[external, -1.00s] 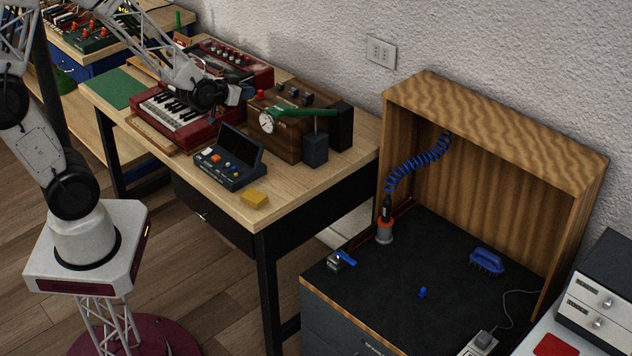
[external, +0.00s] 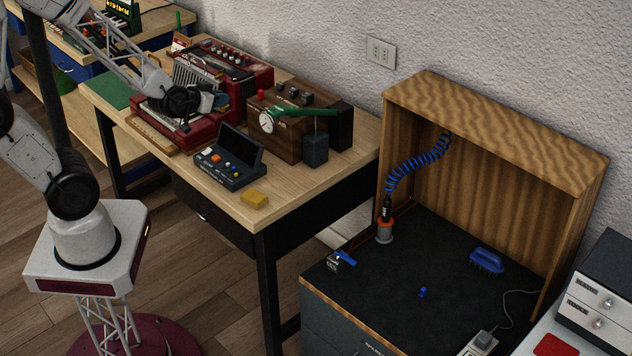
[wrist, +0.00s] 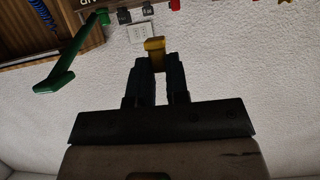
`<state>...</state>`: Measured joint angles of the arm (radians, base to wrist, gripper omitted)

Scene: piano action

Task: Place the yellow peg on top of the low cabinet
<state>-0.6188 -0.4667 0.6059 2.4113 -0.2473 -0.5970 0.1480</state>
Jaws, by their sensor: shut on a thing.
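My gripper (wrist: 155,60) is shut on the yellow peg (wrist: 154,44), whose end shows between and beyond the dark fingertips in the wrist view. In the external view my gripper (external: 215,101) is in front of the wooden box with the dial, above the red keyboard; I cannot make out the peg there. A grey cabinet with a black top (external: 385,285) stands at the lower right, apart from my gripper. I cannot tell whether it is the low cabinet.
The wooden hood (external: 495,115) rises behind and beside the black top. A green-handled lever (external: 300,112) stands out from the wooden box (external: 273,130). A blue brush (external: 487,260) and a small blue piece (external: 422,292) lie on the black top, with bare room between them.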

